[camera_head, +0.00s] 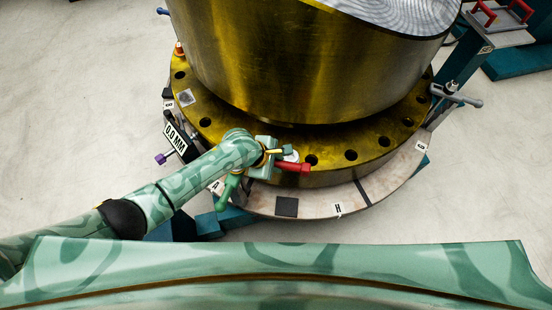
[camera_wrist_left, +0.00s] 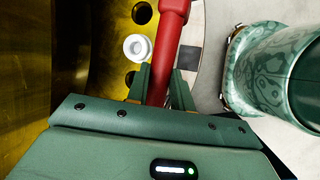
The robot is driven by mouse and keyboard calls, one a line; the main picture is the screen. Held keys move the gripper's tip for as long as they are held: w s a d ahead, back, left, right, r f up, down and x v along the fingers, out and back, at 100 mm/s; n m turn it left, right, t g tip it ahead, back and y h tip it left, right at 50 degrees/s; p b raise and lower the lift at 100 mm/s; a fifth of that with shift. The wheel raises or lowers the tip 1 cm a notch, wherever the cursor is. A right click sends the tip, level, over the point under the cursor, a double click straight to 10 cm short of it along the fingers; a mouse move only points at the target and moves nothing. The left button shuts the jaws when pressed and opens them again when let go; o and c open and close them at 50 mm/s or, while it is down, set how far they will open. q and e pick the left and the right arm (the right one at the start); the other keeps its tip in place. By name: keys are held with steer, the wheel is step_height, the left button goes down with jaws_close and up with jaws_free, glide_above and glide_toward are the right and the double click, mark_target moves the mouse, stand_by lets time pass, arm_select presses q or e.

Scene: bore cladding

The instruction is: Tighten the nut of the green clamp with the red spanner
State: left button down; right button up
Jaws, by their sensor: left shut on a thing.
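My left gripper (camera_head: 272,160) is shut on the red spanner (camera_head: 294,167). It is at the near edge of the gold flange. In the left wrist view the spanner's red shaft (camera_wrist_left: 166,45) runs up between the two fingers (camera_wrist_left: 161,88) and leaves the top of the picture. A bright green part (camera_head: 228,191), which looks like the green clamp's handle, shows below my left forearm at the flange's near left. The rest of that clamp is hidden by my arm, and I cannot make out its nut. My right gripper is not in view.
A white round piece (camera_wrist_left: 137,47) sits on the gold flange (camera_head: 375,158), beside the spanner. The large gold cylinder (camera_head: 290,70) rises behind. Clamps with purple (camera_head: 161,158) and grey (camera_head: 457,96) handles stand around the rim. A red-handled stand (camera_head: 500,35) is at upper right.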

arm_select(q)
steer(key=shift+f, duration=0.1)
stand_by(0.6)
steer(key=shift+p, duration=0.4)
stand_by(0.3)
steer(key=shift+p, duration=0.35)
stand_by(0.4)
steer(key=shift+p, duration=0.3)
steer(key=shift+f+b, duration=0.75)
steer(key=shift+f, duration=0.35)
stand_by(0.9)
